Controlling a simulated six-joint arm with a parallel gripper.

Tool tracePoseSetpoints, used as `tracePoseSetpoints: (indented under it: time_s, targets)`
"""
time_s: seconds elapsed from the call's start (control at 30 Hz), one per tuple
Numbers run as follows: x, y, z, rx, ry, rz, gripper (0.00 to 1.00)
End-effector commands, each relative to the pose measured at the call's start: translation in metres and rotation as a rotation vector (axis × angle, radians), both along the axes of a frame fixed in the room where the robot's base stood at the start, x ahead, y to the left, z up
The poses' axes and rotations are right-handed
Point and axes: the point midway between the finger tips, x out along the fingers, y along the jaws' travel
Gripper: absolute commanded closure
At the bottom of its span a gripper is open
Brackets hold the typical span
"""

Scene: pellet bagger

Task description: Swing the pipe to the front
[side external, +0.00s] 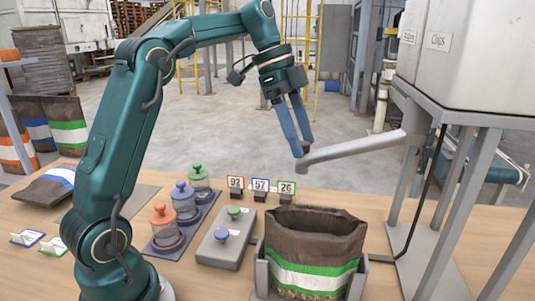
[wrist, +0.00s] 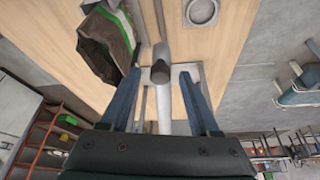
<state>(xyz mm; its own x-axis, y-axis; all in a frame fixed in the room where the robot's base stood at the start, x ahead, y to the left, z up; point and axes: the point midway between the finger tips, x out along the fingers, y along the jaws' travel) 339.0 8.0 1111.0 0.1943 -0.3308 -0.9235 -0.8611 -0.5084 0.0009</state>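The grey pipe (side external: 360,146) runs from the hopper stand at the right out to the left, above and behind the open bag. Its free end has a small knob-like tip, dark in the wrist view (wrist: 160,73). My gripper (side external: 302,147) points down at this free end, its blue fingers apart. In the wrist view my gripper (wrist: 161,72) has one finger on each side of the pipe end, with a gap on both sides. The open brown bag (side external: 315,236) with white and green bands stands upright in a grey holder; it also shows in the wrist view (wrist: 106,42).
A hopper (side external: 460,50) labelled Chips stands on a grey metal frame (side external: 450,190) at the right. A grey box (side external: 226,238) with two knobs, lidded jars (side external: 184,200) and number cards (side external: 259,188) stand left of the bag. Filled bags (side external: 50,123) are at far left.

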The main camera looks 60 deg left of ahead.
Motion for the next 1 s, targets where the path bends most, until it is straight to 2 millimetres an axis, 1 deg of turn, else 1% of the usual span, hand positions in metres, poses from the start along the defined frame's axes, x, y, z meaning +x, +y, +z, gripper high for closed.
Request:
tracePoseSetpoints:
  time_s: [0.37, 0.7, 1.0]
  targets:
    - [0.000, 0.002, 0.003, 0.001, -0.001, 0.002, 0.39]
    - [-0.004, 0.011, 0.028, 0.000, -0.004, 0.002, 0.39]
    - [-0.007, 0.015, 0.042, -0.002, -0.003, 0.002, 0.39]
